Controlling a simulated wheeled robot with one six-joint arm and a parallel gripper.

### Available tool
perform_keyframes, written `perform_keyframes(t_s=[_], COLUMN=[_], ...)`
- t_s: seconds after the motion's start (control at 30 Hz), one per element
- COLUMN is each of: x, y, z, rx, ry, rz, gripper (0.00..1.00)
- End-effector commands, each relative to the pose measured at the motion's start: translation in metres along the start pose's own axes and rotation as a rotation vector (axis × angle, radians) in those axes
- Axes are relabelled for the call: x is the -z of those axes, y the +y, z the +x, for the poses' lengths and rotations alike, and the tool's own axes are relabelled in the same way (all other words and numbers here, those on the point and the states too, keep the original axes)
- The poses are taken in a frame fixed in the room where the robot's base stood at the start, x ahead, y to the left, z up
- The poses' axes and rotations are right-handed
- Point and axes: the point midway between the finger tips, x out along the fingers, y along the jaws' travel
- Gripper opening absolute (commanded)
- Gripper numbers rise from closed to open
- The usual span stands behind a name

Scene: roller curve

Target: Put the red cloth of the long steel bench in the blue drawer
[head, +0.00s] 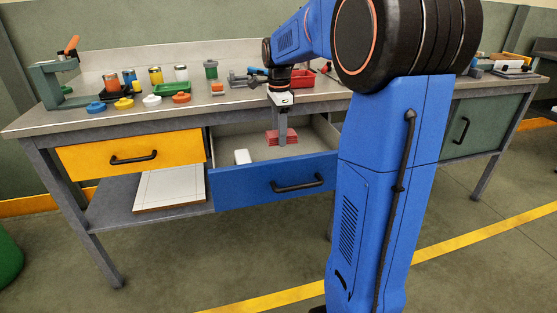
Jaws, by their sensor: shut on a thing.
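The blue drawer (238,185) under the steel bench (200,111) is pulled open. My gripper (281,139) reaches down over the open drawer and is shut on the red cloth (290,137). The cloth looks like a small folded stack. It is at or just above the drawer's floor; I cannot tell whether it touches. A small white object (242,157) lies in the drawer to the left of the cloth. My arm hides the right end of the drawer.
A yellow drawer (90,160) is shut at the left. Jars, coloured lids and a clamp-like tool (52,85) stand on the bench top. A red bin (302,79) is behind my gripper. A green cabinet door (480,127) is at the right.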

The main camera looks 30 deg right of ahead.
Motion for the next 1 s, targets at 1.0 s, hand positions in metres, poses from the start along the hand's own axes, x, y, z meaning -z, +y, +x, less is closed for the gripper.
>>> perform_keyframes(t_s=[1.0], x=[-0.001], y=[0.0], z=[0.098], rx=[0.0], ry=[0.0], rz=[-0.002], gripper=[0.29])
